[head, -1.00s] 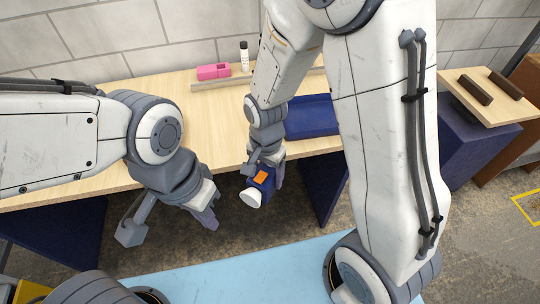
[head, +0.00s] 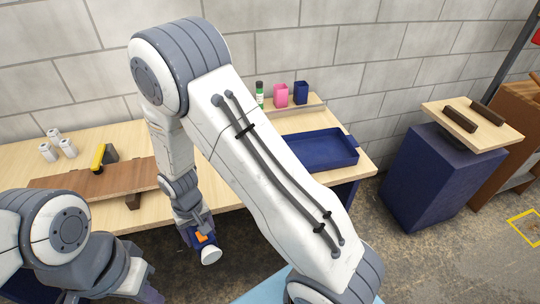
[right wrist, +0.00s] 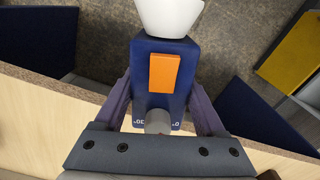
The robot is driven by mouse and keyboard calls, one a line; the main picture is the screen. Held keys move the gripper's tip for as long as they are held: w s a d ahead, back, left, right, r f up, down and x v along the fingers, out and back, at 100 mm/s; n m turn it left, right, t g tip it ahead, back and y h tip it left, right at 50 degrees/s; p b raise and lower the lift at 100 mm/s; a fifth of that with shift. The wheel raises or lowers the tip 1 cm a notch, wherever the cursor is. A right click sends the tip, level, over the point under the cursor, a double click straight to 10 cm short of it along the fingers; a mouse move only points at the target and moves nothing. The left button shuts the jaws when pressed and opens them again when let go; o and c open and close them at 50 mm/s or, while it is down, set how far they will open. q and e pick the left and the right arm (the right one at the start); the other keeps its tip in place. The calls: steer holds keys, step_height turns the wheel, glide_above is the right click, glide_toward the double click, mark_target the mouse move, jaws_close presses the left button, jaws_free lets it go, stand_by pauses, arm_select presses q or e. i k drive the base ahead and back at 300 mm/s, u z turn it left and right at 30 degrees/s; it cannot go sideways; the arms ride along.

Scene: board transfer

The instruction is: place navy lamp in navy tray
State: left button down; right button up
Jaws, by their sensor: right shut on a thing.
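The navy lamp, a navy block with an orange patch and a white cup-shaped end, is in my right gripper (head: 192,228). The lamp (head: 201,238) hangs in front of the table's front edge in the head view, white end down. In the right wrist view the lamp (right wrist: 163,85) sits between both fingers of the right gripper (right wrist: 160,110). The navy tray (head: 325,150) lies at the right end of the table, partly hidden by my right arm; the part in view is empty. My left gripper (head: 145,288) is low at the left, its fingers partly out of clear view.
A brown board (head: 95,185) lies raised on the left of the table (head: 220,185) with a yellow-and-black item (head: 100,157) by it. White cylinders (head: 58,145) stand behind. A green bottle (head: 259,95), pink cup (head: 281,95) and navy cup (head: 301,92) stand at the back.

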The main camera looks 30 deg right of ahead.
mark_target(318, 152)
steer(key=u, duration=2.2)
steer(key=k, duration=1.1)
steer(key=z, duration=2.2)
